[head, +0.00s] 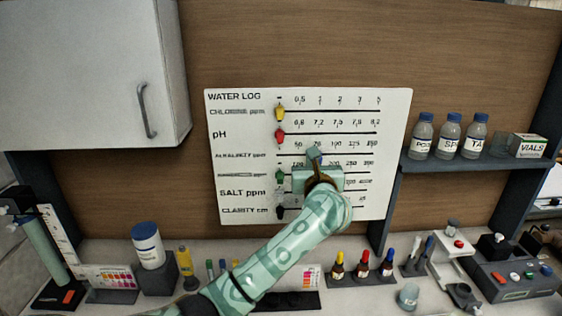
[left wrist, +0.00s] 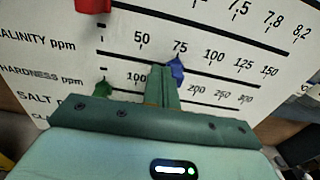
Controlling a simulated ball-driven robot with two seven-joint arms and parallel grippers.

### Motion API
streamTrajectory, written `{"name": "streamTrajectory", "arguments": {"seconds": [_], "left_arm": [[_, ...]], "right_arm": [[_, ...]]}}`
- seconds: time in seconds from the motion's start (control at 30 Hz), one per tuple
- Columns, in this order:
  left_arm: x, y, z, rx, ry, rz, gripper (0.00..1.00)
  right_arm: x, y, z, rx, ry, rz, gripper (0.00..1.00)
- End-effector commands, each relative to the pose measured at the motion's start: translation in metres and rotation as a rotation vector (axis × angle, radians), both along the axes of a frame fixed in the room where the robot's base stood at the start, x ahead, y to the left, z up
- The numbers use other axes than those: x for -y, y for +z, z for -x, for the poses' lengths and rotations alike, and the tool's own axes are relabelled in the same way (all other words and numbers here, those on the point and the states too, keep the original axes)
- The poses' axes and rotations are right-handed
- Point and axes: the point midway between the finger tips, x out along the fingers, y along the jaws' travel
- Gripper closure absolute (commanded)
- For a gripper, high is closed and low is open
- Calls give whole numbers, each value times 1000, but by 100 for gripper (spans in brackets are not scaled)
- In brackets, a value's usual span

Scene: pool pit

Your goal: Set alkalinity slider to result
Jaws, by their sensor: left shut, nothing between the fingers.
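The white water log board (head: 391,140) hangs on the brown wall and carries several horizontal slider scales. In the left wrist view, the blue slider (left wrist: 177,70) sits on the alkalinity line, just below the 75 mark. My left gripper (head: 314,154) is shut and empty in front of the board at the alkalinity row. Its fingertips (left wrist: 161,73) are immediately left of the blue slider; I cannot tell whether they touch it. In the head view, the gripper hides the blue slider. My right gripper is not in view.
Yellow (head: 280,112), red (head: 280,135) and green (head: 280,175) sliders sit at the left ends of other rows. The counter below holds dropper bottles (head: 362,266), a white jar (head: 148,245) and colour charts (head: 108,277). A shelf (head: 470,163) with bottles stands right of the board.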

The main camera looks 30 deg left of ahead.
Motion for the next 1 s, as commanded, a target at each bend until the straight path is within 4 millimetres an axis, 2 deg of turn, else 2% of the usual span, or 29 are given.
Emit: {"name": "streamTrajectory", "arguments": {"seconds": [0.7,1.0], "left_arm": [[37,-2,-23,0,0,2,100],[30,1,-19,1,1,1,100]], "right_arm": [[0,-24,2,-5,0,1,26],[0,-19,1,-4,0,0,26]]}}
